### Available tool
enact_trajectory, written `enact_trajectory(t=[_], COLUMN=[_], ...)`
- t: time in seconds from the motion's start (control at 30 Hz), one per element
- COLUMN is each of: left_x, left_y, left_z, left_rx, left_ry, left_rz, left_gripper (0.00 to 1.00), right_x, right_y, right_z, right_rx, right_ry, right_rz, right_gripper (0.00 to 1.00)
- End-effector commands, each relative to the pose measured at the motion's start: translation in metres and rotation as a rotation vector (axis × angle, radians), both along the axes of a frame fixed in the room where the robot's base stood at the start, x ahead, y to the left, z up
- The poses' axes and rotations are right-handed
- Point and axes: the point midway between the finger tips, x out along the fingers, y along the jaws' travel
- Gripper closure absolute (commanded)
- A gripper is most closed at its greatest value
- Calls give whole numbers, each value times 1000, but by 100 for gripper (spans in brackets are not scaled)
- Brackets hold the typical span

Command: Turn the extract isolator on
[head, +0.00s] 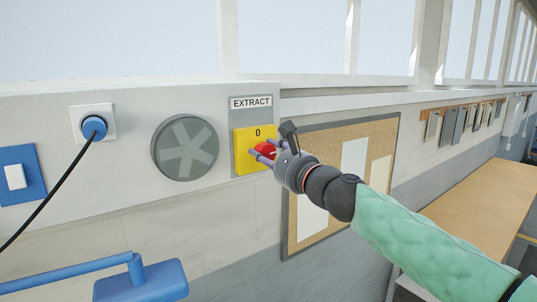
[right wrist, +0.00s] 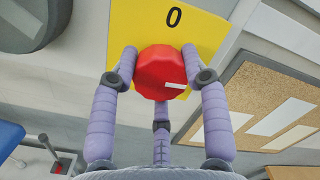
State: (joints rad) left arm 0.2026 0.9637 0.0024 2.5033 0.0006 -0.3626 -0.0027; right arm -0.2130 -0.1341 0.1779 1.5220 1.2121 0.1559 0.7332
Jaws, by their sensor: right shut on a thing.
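The extract isolator is a yellow plate (head: 244,140) on a grey backing, under a white EXTRACT label (head: 251,102). A black 0 is at its top. Its red rotary knob (right wrist: 158,66) has a white mark that points to the right in the right wrist view, away from the 0. My right gripper (head: 266,153) has its purple fingers closed around the knob, one on each side and one below. In the head view the fingers cover part of the knob. The plate's lower part is partly hidden in the right wrist view. My left gripper is not in view.
A round grey vent (head: 184,147) is left of the isolator. A blue plug with a black cable (head: 94,127) and a blue switch (head: 15,177) are further left. A corkboard (head: 375,140) hangs behind my right arm. A wooden bench (head: 480,205) stands at right.

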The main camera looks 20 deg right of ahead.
Motion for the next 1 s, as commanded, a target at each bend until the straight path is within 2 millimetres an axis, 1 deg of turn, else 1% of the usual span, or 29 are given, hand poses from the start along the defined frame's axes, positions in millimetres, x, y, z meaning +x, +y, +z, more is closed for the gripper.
enact_trajectory(t=[0.3,0.77,0.8,0.83,0.87,1.0], left_x=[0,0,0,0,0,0], left_y=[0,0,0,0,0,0], left_z=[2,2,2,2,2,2], left_rx=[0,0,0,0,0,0], left_ry=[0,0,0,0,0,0], left_rz=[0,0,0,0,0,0], left_gripper=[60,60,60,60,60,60], right_x=[0,-1,-1,-1,-1,-1], right_y=[1,1,0,0,0,0], right_z=[1,3,3,3,4,3], right_rx=[80,90,89,89,89,89], right_ry=[28,28,27,27,27,29], right_rz=[4,2,2,2,2,1], right_gripper=[87,87,45,37,30,30])
